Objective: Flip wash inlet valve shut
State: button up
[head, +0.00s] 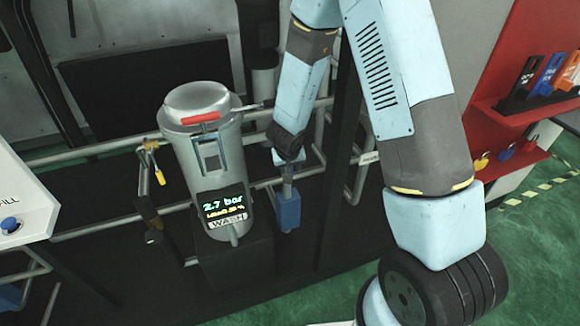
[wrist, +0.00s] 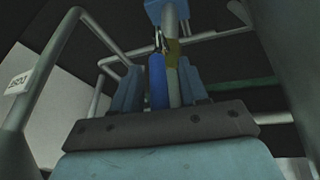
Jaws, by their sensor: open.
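The wash vessel (head: 205,150) is a grey canister with a red handle on its lid and a display reading 2.7 bar above a WASH label. To its right, a blue block (head: 288,212) sits on a vertical pipe. My gripper (head: 287,165) is just above it, pointing down at that pipe. In the wrist view my gripper (wrist: 158,78) is open, with a blue lever (wrist: 158,82) and the grey pipe (wrist: 174,60) showing between its fingers. I cannot tell whether they touch. A yellow-handled valve (head: 155,165) is left of the vessel. No legible label marks the inlet valve.
Grey rails (head: 90,152) run on both sides of the vessel, and a bent rail loop (wrist: 75,35) is close to my gripper on the left. A dark post (head: 342,130) stands right of my gripper. A red rack (head: 525,110) with tags and padlocks is at right.

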jog(key=shift+c, duration=0.2)
grip_shut()
